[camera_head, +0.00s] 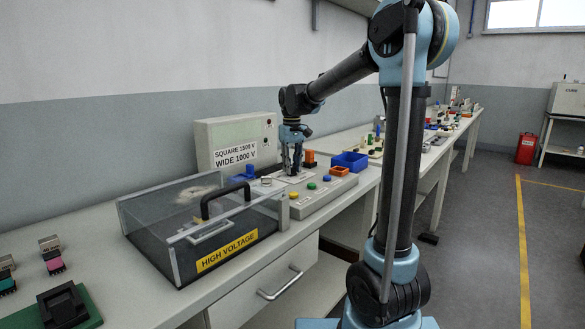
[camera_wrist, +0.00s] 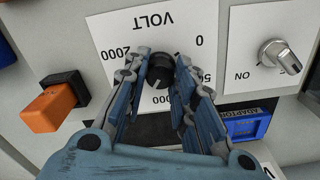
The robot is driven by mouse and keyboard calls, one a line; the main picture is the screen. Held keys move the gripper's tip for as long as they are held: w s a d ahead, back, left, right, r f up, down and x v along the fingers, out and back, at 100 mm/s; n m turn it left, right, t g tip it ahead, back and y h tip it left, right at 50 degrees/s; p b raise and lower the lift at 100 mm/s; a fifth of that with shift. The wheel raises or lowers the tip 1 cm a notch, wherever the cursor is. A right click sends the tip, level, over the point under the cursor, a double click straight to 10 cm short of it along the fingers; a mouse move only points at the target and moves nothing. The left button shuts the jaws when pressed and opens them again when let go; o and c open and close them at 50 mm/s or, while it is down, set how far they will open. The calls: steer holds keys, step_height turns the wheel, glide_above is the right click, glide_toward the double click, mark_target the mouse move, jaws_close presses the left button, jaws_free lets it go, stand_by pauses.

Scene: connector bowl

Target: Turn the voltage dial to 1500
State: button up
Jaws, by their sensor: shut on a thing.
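The voltage dial (camera_wrist: 161,67) is a small black round knob with a pale pointer mark, on a white plate marked VOLT (camera_wrist: 150,30), upside down in the wrist view. The mark points towards the lower edge of the picture, slightly left, near a partly covered number ending in 000. The numbers 0, 500 and 2000 also show; 1500 is hidden, apparently behind the left finger. My gripper (camera_wrist: 160,75) is shut on the dial, one finger on each side. In the head view my gripper (camera_head: 291,170) points down at the bench panel, and the dial is hidden there.
An orange connector (camera_wrist: 50,108), a blue adaptor (camera_wrist: 247,122) and a silver ON switch (camera_wrist: 280,57) are close to my fingers. A clear HIGH VOLTAGE box (camera_head: 200,225) stands left of the panel. A sign (camera_head: 235,154) reads SQUARE 1500 V, WIDE 1000 V.

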steer(key=shift+m, duration=2.2)
steer(key=o, duration=1.1)
steer(key=shift+c, duration=0.2)
steer(key=shift+r, duration=0.1)
step_height(320, 180, up, 12)
